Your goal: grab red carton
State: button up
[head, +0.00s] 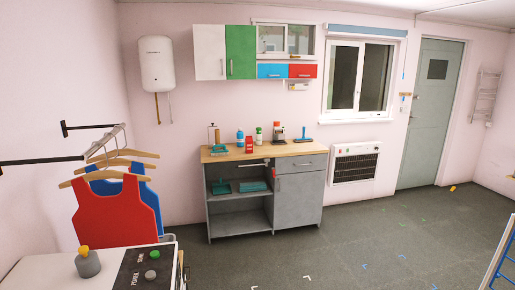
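A small red carton (249,145) stands upright on the wooden worktop (222,157) of the grey cabinet against the back wall. It is near the front edge, between a blue bottle (240,139) and a white bottle with a green cap (259,135). A second, taller item with red and dark parts (277,132) stands to its right. My gripper is not in view, and nothing touches the red carton from the front.
A white appliance (50,274) and a rack with red and blue garments (116,211) fill the left foreground. A blue ladder-like frame (501,258) stands at right. The middle floor has only small scraps.

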aim_at(249, 140)
jog(key=i, duration=3.5)
jog(key=i+z, duration=0.15)
jog(key=i, duration=0.45)
jog(key=i+j+z, duration=0.1)
jog(key=i, duration=0.45)
